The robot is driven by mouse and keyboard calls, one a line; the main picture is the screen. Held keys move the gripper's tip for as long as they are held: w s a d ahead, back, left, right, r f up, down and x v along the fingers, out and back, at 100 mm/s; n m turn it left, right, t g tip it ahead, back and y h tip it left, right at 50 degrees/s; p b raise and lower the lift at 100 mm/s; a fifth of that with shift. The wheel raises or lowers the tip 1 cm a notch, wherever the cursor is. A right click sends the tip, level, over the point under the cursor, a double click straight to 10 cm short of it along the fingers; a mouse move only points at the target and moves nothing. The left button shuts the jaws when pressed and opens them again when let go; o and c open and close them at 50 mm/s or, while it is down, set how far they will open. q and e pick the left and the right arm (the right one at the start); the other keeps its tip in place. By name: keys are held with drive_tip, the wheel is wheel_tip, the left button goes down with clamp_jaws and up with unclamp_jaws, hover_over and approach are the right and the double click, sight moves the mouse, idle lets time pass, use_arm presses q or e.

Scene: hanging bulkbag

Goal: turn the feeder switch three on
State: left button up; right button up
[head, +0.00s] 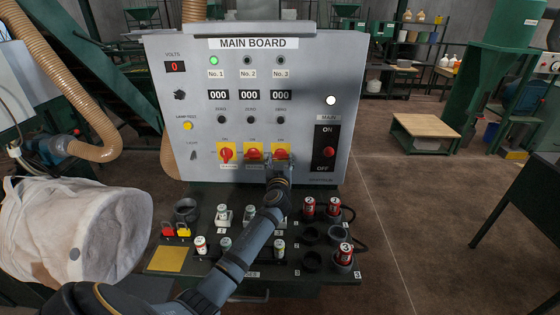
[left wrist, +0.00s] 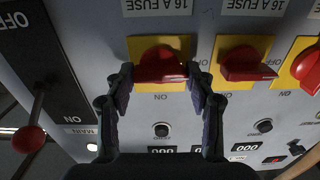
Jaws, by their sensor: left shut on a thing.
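Feeder switch three (head: 281,153) is the rightmost of three red rotary switches on yellow plates, low on the grey main board. My left gripper (head: 279,165) reaches up to it from below and covers part of it. In the upside-down left wrist view, the fingers (left wrist: 160,78) stand on both sides of the red handle of switch three (left wrist: 160,62), shut on it. The handle lies across its plate. The No. 3 lamp (head: 281,60) is dark. My right gripper is not in view.
Switch two (head: 253,153) lies crosswise; switch one (head: 227,154) is turned upright, with the No. 1 lamp (head: 214,60) green. The main lever's red knob (head: 328,152) juts out at the right. A white bag (head: 75,235) is left.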

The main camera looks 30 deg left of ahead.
use_arm(q)
drive_tip(key=shift+m, duration=0.3)
drive_tip(key=m+b, duration=0.1)
drive_tip(key=m, duration=0.4)
drive_tip(key=shift+m, duration=1.2)
drive_tip(key=m, duration=0.4)
drive_tip(key=shift+r+m+p, duration=0.1)
drive_tip(key=shift+m+p, duration=0.2)
drive_tip(key=shift+p, duration=0.05)
drive_tip(key=m+p, duration=0.1)
drive_tip(key=m, duration=0.2)
drive_tip(key=shift+m, duration=1)
